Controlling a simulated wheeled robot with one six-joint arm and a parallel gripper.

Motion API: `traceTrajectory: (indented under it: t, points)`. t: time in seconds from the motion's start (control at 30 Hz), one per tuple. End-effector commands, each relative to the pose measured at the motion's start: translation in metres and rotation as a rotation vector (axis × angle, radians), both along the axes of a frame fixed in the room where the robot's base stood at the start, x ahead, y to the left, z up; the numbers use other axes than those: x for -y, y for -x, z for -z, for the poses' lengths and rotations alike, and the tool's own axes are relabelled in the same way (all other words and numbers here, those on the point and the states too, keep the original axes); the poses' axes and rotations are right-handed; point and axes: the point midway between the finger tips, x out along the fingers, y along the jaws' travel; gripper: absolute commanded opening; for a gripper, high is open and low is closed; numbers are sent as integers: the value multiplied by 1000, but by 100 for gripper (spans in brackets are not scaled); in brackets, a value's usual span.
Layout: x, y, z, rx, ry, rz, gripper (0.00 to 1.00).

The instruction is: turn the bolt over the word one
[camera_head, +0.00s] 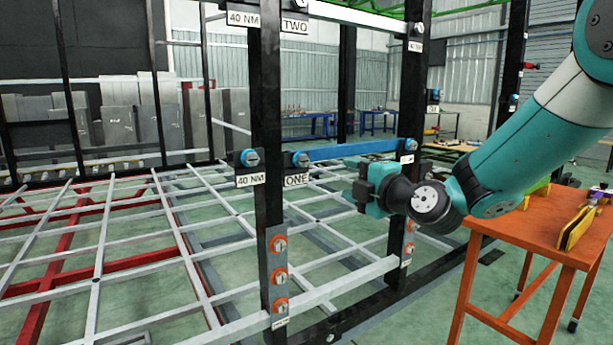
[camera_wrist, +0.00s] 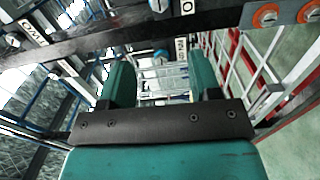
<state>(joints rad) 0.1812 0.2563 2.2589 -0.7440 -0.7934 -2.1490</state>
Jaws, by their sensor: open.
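The bolt over the word ONE (camera_head: 301,159) is a blue and metal head on the black post, right above the ONE label (camera_head: 296,180). In the wrist view a bolt (camera_wrist: 158,5) with a label starting with O (camera_wrist: 187,7) beside it is cut by the top edge; it looks like the same bolt. My gripper (camera_head: 362,190) is right of the bolt and somewhat lower, apart from it. In the wrist view my gripper (camera_wrist: 161,72) has its two teal fingers spread and holds nothing. Another bolt (camera_wrist: 160,57) shows in the background between them.
A similar bolt (camera_head: 250,157) sits over a 40 NM label (camera_head: 250,180) to the left. Orange-ringed bolts (camera_head: 279,275) line the post below. A blue crossbar (camera_head: 350,149) runs right from the bolt. An orange table (camera_head: 540,230) stands at the right.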

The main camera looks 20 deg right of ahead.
Motion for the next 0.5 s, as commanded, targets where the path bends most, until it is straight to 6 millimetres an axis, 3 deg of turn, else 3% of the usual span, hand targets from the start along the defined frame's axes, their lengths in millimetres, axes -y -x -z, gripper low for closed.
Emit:
traceTrajectory:
  t: [0.17,0.5]
  points:
    - [-9,-24,-5,2,3,-2,57]
    - [-33,-98,-5,2,3,-3,57]
